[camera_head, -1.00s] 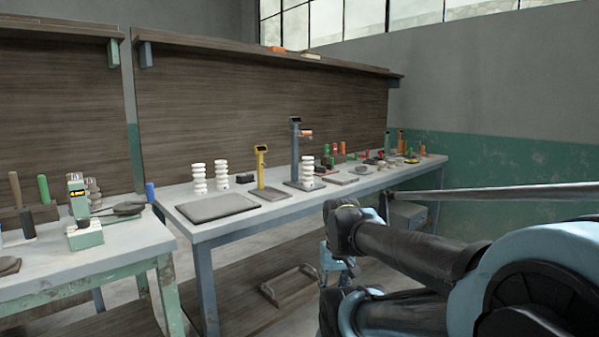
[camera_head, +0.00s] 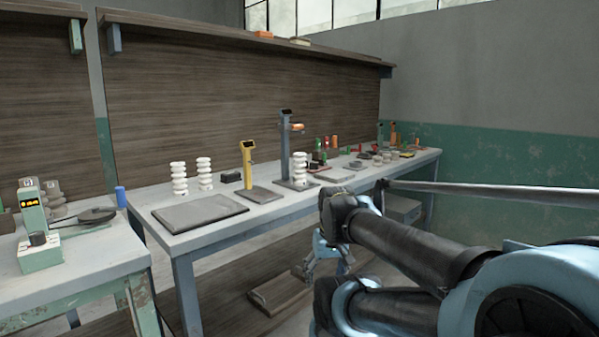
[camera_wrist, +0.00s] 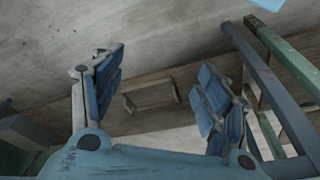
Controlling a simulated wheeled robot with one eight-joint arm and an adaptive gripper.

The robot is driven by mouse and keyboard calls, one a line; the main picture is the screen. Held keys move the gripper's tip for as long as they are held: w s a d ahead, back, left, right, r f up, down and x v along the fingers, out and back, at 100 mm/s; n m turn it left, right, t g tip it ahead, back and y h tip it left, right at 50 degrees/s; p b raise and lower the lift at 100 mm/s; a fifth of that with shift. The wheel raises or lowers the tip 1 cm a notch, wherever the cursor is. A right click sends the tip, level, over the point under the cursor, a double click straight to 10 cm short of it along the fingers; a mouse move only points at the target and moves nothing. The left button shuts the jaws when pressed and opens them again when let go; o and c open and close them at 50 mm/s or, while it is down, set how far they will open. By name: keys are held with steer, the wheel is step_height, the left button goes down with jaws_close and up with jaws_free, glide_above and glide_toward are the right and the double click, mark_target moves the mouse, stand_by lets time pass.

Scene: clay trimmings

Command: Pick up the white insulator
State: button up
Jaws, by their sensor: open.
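Three stacked white ribbed insulators stand upright on the bench in the head view. Two are side by side at the left, one insulator (camera_head: 179,180) and another (camera_head: 205,174) behind the grey mat. A third insulator (camera_head: 299,171) stands at the blue-grey post stand. I cannot tell which one the task names. My gripper (camera_wrist: 161,85) is open and empty in the wrist view, its blue-padded fingers wide apart. It points toward the floor, and no insulator shows there. In the head view it is partly hidden by my arm, low in front of the bench and apart from the insulators.
The long bench (camera_head: 182,241) holds a dark grey mat (camera_head: 200,213), a yellow stand (camera_head: 247,163), the post stand (camera_head: 285,145) and several small items at right. A green-framed table (camera_head: 85,268) stands at left. A wooden frame (camera_wrist: 150,94) lies below my gripper.

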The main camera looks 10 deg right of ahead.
steer(key=w+a+r+n+t+y, duration=0.1)
steer(key=w+a+r+y, duration=0.15)
steer(key=w, duration=0.25)
steer(key=w+a+r+n+t+y, duration=0.1)
steer(key=w+a+r+y, duration=0.15)
steer(key=w, duration=0.35)
steer(key=n+t+y, duration=0.3)
steer(key=t, duration=0.8)
glide_toward(304, 167)
steer(key=x, duration=0.7)
steer(key=shift+w+a, duration=0.25)
steer(key=shift+w, duration=0.05)
steer(key=shift+r+x, duration=0.1)
steer(key=shift+x, duration=1.2)
steer(key=shift+r+x, duration=0.15)
steer(key=shift+x, duration=1.2)
steer(key=c, duration=1.6)
